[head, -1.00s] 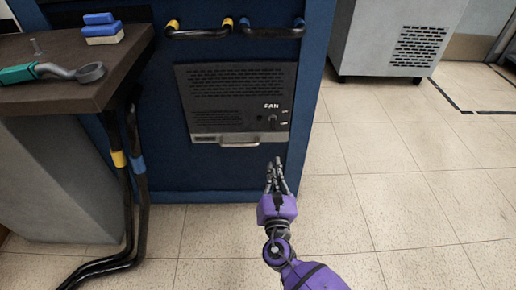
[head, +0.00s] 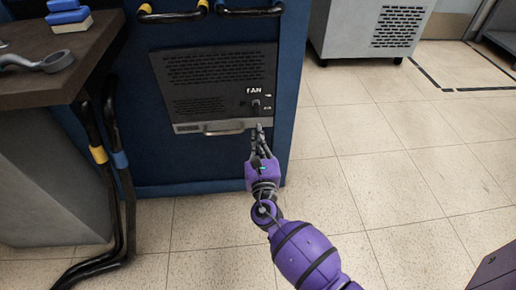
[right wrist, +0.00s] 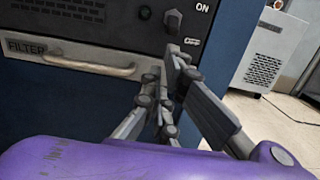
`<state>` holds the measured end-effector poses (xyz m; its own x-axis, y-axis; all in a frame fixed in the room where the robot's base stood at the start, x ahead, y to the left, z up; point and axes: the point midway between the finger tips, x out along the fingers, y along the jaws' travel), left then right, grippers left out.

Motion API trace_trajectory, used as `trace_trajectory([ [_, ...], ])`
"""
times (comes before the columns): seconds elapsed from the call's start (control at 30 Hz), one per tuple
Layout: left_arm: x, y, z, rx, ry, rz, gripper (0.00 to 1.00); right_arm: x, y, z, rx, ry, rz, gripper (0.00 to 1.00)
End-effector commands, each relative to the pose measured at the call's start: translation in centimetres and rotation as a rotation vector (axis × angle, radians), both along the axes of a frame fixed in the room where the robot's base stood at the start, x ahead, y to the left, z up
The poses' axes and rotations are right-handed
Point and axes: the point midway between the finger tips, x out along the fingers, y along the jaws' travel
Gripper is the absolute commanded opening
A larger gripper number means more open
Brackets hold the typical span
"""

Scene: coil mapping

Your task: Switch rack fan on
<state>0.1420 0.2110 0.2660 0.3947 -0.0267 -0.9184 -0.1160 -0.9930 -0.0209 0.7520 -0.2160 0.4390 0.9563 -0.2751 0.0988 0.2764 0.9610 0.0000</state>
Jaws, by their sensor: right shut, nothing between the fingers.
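The rack fan panel (head: 215,80) is a dark vented plate on the front of a blue rack (head: 150,165). It carries the word FAN and, below that, a small dark switch (head: 256,105). In the right wrist view the switch (right wrist: 173,21) is a dark lever just left of the ON label; I cannot tell its setting for sure. My right gripper (head: 258,131) is shut and empty, its fingertips just below the switch. In the right wrist view the gripper (right wrist: 166,72) looks close under the switch; I cannot tell if it touches. My left gripper is out of view.
A pale handle (head: 224,128) marked FILTER lies left of my fingertips. A grey cabinet (head: 345,30) stands behind right. The tiled floor (head: 390,180) on the right is open.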

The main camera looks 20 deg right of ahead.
Motion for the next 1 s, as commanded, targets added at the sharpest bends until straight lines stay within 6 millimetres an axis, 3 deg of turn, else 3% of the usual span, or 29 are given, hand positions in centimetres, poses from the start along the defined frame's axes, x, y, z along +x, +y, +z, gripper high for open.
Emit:
trace_trajectory([
  [0.1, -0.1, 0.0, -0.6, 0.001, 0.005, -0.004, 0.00, 1.9, -0.5, 0.1, 0.000, -0.001, 0.000, 0.00],
  [0.3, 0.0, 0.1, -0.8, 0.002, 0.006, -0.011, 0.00, 3.5, -1.0, 0.3, 0.000, 0.000, 0.000, 0.00],
  [0.77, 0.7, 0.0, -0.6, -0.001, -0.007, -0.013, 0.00, 3.7, -1.1, 0.5, 0.001, 0.003, 0.000, 0.00],
  [1.0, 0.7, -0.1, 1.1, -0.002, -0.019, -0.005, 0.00, 3.5, -1.0, 1.1, 0.011, 0.034, 0.000, 0.00],
])
